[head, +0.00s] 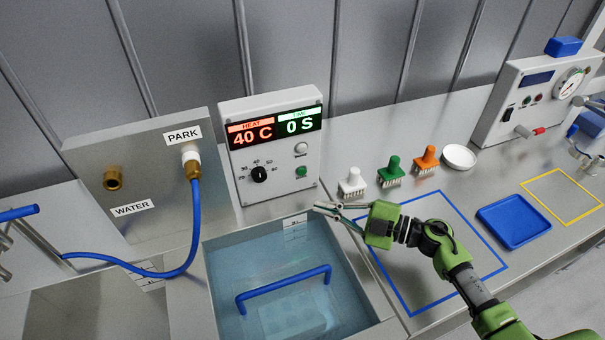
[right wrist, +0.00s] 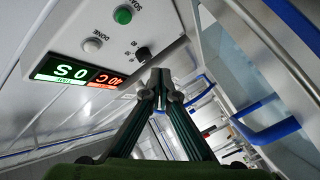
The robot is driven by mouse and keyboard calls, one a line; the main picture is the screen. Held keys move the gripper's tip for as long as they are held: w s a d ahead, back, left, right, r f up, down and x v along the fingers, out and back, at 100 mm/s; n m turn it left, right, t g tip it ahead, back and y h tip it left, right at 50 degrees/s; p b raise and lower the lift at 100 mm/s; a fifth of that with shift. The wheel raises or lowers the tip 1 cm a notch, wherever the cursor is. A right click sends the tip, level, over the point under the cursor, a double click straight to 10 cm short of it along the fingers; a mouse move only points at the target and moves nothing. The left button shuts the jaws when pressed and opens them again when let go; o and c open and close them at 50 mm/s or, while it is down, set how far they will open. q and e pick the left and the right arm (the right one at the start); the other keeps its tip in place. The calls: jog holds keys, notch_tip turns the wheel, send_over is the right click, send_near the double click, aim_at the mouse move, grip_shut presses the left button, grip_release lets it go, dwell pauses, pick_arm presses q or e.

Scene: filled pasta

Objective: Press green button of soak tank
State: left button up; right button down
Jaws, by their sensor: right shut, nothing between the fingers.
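The soak tank's control panel (head: 270,145) stands behind the water-filled tank (head: 222,285). Its display (head: 275,127) reads 40 C and 0 S. The green button (head: 301,171) is at the panel's lower right, below a white button (head: 300,148) and right of a black knob (head: 259,174). My right gripper (head: 322,207) is shut and empty, in front of and below the panel's right side. In the right wrist view, its fingertips (right wrist: 160,76) are together, and the green button (right wrist: 123,15) shows uncovered, apart from them. My left gripper is not in view.
A blue-handled basket (head: 285,287) sits in the water. White (head: 352,183), green (head: 391,171) and orange (head: 426,158) brush-like tools stand right of the panel. A blue hose (head: 192,230) hangs at the left. A blue tray (head: 513,221) lies at the right.

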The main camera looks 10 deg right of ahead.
aim_at(302, 172)
jog(key=shift+w, duration=0.1)
jog(key=w+b, duration=0.1)
jog(key=w, duration=0.1)
jog(key=w+a+b, duration=0.1)
jog(key=w, duration=0.2)
jog(key=w+b, duration=0.2)
jog(key=shift+w+a+f, duration=0.1)
jog(key=shift+w+a, duration=0.1)
jog(key=shift+a, duration=0.05)
jog(key=shift+w+a, duration=0.1)
jog(key=shift+w, duration=0.5)
dwell(0.8)
jog(key=shift+w+a, duration=0.1)
jog(key=shift+w, duration=0.3)
jog(key=shift+w+b, duration=0.4)
jog(key=shift+b, duration=0.05)
dwell(0.5)
jog(key=shift+s+p, duration=0.7)
jog(key=shift+s, duration=0.15)
